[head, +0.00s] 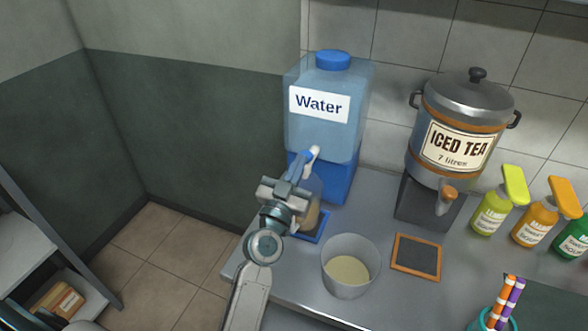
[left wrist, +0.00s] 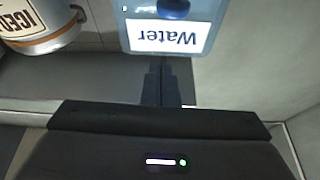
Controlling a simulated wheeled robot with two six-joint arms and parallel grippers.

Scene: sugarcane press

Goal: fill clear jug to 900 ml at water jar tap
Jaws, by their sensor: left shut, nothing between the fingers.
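The water jar (head: 328,135), pale blue with a blue cap and a "Water" label, stands on a blue base (head: 338,184) against the wall. It also shows upside down in the left wrist view (left wrist: 190,58). Its tap (head: 313,152) points towards me, with a white tip. My left gripper (head: 303,168) is shut and empty at the tap; I cannot tell whether it touches. Its fingers also show in the left wrist view (left wrist: 162,75). A clear vessel (head: 314,212), probably the jug, stands below the tap on a blue tray (head: 318,238), mostly hidden by my gripper. Its level cannot be read.
A clear tub (head: 347,282) with pale contents stands at the front of the counter. An iced tea urn (head: 457,140), a dark wood-framed mat (head: 416,256), syrup bottles (head: 490,212) and a cup of striped straws (head: 488,321) are to the right.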

